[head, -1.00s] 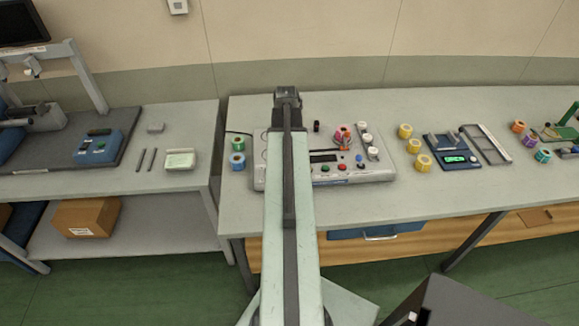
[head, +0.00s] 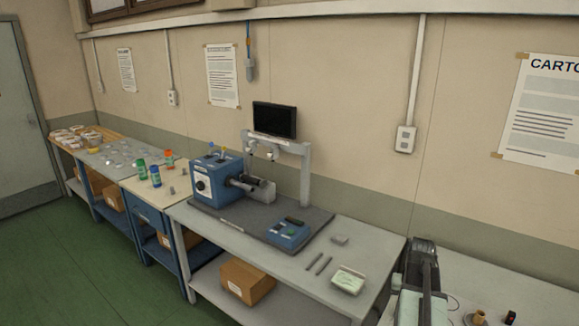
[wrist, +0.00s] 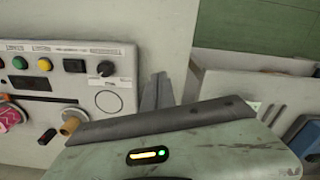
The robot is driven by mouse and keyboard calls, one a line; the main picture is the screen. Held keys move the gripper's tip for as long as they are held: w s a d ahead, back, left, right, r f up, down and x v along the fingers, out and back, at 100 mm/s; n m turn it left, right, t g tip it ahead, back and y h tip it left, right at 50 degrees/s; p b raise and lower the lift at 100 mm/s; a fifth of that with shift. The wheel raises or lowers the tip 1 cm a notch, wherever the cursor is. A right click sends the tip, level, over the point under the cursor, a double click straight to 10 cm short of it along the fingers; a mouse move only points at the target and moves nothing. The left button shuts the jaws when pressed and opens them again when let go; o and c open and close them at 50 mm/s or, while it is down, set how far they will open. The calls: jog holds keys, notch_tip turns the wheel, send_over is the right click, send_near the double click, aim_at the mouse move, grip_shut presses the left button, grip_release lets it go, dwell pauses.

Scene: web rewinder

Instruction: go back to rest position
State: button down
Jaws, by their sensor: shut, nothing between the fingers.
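My arm (head: 421,268) shows at the lower right of the head view, reaching over the near end of the right bench. My gripper's fingertips cannot be made out there. In the wrist view my gripper (wrist: 157,92) shows as two grey fingers close together, shut and empty. The fingers are just right of a pale control panel (wrist: 85,82) with coloured buttons and a black knob. I cannot tell how far the fingers are from it.
The left table carries a blue rewinder (head: 217,180), a monitor (head: 274,120) on a frame, a blue control box (head: 288,235) and a pale green-topped tray (head: 348,281). A cardboard box (head: 246,282) sits on its lower shelf. Green floor (head: 75,265) is clear at the left.

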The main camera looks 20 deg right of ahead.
jog(key=w+a+n, duration=0.2)
jog(key=w+a, duration=0.2)
jog(key=a, duration=0.3)
jog(key=w+a+n, duration=0.1)
jog(key=w+a, duration=0.3)
jog(key=a, duration=0.4)
jog(key=a+n, duration=0.4)
jog(key=a, duration=2)
jog(key=shift+w, duration=0.1)
